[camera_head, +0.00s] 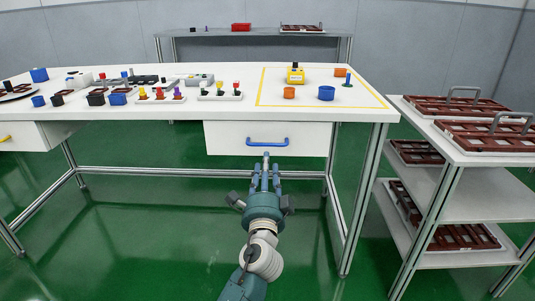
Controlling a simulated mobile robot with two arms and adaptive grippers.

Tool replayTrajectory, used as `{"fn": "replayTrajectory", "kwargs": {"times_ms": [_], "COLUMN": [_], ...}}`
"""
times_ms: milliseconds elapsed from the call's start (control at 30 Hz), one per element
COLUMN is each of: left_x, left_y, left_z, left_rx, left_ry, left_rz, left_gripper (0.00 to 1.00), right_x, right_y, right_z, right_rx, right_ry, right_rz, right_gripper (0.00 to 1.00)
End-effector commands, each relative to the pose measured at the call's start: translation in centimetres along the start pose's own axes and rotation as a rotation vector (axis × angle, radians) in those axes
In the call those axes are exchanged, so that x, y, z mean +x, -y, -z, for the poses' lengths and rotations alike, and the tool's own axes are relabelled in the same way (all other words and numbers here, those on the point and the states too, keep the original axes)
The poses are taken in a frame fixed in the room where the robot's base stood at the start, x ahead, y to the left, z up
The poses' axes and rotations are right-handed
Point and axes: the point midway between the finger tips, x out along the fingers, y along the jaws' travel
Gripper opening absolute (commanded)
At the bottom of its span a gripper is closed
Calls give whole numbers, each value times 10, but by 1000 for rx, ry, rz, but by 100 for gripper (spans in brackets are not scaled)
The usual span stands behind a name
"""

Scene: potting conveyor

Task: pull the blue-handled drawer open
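The blue handle (268,142) is a horizontal bar on the white front of a drawer (226,138) under the right half of the white table. The drawer front sits below the table's front edge and looks closed.
A yellow-handled drawer (22,137) is at the far left. The tabletop (230,112) carries several small parts and a yellow-outlined area with orange and blue pieces. A shelf cart (456,156) with brown trays stands at right. Green floor is open below the table.

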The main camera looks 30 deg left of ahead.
Motion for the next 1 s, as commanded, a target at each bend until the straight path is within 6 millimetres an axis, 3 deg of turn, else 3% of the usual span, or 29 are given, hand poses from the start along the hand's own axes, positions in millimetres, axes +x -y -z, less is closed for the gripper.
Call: {"fn": "replayTrajectory", "kwargs": {"times_ms": [300, 500, 933, 1000], "left_x": [60, 88, 98, 98], "left_y": [0, -1, -1, -1], "left_z": [0, 0, 0, 0], "left_rx": [0, -1, -2, -2], "left_ry": [-1, -2, -2, -2], "left_rz": [0, -2, -3, -3], "left_gripper": [33, 33, 33, 19], "right_x": [2, 3, 2, 2], "right_y": [2, 3, 4, 4], "right_z": [11, 27, 35, 35], "right_rx": [0, 1, 1, 1], "right_ry": [-47, -113, -145, -145], "right_rz": [3, 7, 9, 8], "right_gripper": [40, 40, 40, 40]}}
